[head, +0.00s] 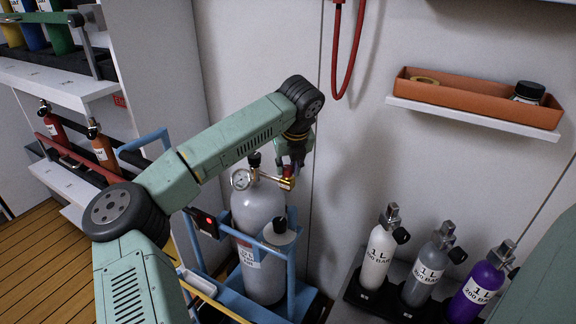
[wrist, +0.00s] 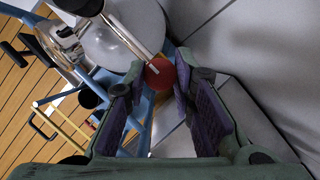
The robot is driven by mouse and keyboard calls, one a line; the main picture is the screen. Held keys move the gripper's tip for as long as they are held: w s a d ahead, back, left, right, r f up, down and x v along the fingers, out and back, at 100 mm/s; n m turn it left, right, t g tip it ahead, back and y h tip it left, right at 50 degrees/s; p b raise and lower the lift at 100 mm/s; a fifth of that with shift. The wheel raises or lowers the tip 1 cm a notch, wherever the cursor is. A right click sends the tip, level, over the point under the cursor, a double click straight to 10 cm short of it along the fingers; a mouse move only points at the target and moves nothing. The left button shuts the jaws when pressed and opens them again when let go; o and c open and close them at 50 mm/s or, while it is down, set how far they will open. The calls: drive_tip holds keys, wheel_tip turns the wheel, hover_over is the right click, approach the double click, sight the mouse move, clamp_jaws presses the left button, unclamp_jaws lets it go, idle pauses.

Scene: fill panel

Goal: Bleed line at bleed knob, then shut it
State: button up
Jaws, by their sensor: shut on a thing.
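The bleed knob (head: 288,184) is a small red knob at the end of a brass fitting on top of a large grey cylinder (head: 262,215). My gripper (head: 291,166) reaches down to it from above and is shut on it. In the wrist view the red knob (wrist: 159,74) sits between the tips of my gripper's purple-padded fingers (wrist: 160,68). A round pressure gauge (head: 241,179) stands on the left side of the same fitting. Its reading is too small to tell. My fingers partly hide the knob in the head view.
The cylinder stands in a blue frame (head: 291,262) with a red-lit box (head: 207,222) at its left. Several 1 L bottles, including a purple one (head: 478,288), stand at right. An orange tray (head: 455,98) lies on a wall shelf. A red hose (head: 353,65) hangs above.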

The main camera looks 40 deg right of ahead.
clamp_jaws()
drive_tip(key=shift+m, duration=0.3)
drive_tip(key=m+h+b, duration=0.1)
drive_tip(key=m+b, duration=0.1)
drive_tip(key=m, duration=0.1)
drive_tip(key=shift+w+a+g, duration=0.1)
drive_tip(key=shift+a+g, duration=0.05)
drive_tip(key=shift+g, duration=0.25)
drive_tip(key=m+g+h, duration=0.1)
drive_tip(key=m, duration=0.4)
drive_tip(key=shift+w+r, duration=0.1)
drive_tip(key=m+g+p, duration=0.2)
drive_tip(key=m, duration=0.2)
drive_tip(key=shift+w+r+h+p, duration=0.1)
drive_tip(key=shift+h+p, duration=0.25)
drive_tip(key=shift+h, duration=0.05)
drive_tip(key=shift+m+g+p, duration=0.55)
drive_tip(key=shift+m+p, duration=0.25)
drive_tip(key=shift+m, duration=0.55)
drive_tip(key=shift+m+g+p, duration=0.55)
drive_tip(key=shift+m+p, duration=0.25)
drive_tip(key=shift+m, duration=0.55)
drive_tip(key=shift+w+f, duration=0.1)
drive_tip(key=shift+f, duration=0.1)
